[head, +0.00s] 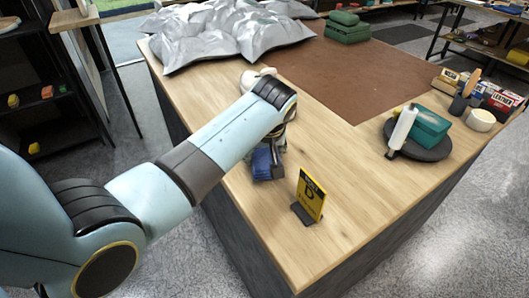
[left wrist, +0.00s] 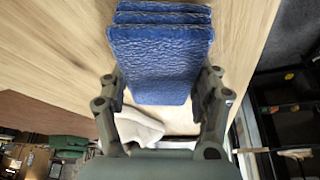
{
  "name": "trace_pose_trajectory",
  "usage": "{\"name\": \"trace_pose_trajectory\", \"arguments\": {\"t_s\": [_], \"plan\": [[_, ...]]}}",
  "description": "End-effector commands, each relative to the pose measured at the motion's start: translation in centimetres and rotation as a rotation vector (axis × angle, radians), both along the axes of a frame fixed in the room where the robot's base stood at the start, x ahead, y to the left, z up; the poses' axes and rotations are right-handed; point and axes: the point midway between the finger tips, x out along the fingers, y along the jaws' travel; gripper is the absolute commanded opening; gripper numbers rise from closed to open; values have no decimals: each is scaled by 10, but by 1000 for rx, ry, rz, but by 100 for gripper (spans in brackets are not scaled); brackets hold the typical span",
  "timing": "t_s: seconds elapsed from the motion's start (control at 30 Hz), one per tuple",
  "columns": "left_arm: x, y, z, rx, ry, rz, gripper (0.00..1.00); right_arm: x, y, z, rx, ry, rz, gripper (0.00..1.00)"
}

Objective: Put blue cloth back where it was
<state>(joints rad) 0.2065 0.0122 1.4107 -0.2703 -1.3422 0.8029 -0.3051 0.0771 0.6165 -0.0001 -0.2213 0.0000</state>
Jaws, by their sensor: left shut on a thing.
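The blue cloth (left wrist: 160,50) is a folded, layered, textured stack and shows large in the left wrist view. In the head view the blue cloth (head: 262,170) is at the front left part of the wooden table (head: 300,120), partly hidden by my gripper. My left gripper (left wrist: 160,88) has a finger on each side of the cloth and is shut on it. In the head view my left gripper (head: 274,160) points down at the cloth. I cannot tell whether the cloth touches the tabletop. My right gripper is not in view.
A yellow and black sign marked D (head: 310,196) stands close to the right of the cloth. A dark round tray (head: 432,152) with a green box is farther right. Silver bags (head: 230,30) lie at the back. The wood between sign and tray is clear.

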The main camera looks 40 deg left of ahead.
Motion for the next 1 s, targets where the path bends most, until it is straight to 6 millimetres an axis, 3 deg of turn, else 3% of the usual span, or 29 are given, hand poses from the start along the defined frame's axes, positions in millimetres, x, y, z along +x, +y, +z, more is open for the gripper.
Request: {"name": "trace_pose_trajectory", "arguments": {"t_s": [0.17,0.43,0.47,0.6,1.0], "plan": [[0,0,-7,0,-1,0,38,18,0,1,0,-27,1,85],[0,0,-10,0,-1,0,38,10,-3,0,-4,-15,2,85],[0,0,-9,-1,-2,-1,68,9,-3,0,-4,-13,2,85],[0,0,-9,0,-1,0,86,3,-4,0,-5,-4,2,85],[0,-2,-1,-1,-4,0,89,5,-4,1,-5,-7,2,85]]}}
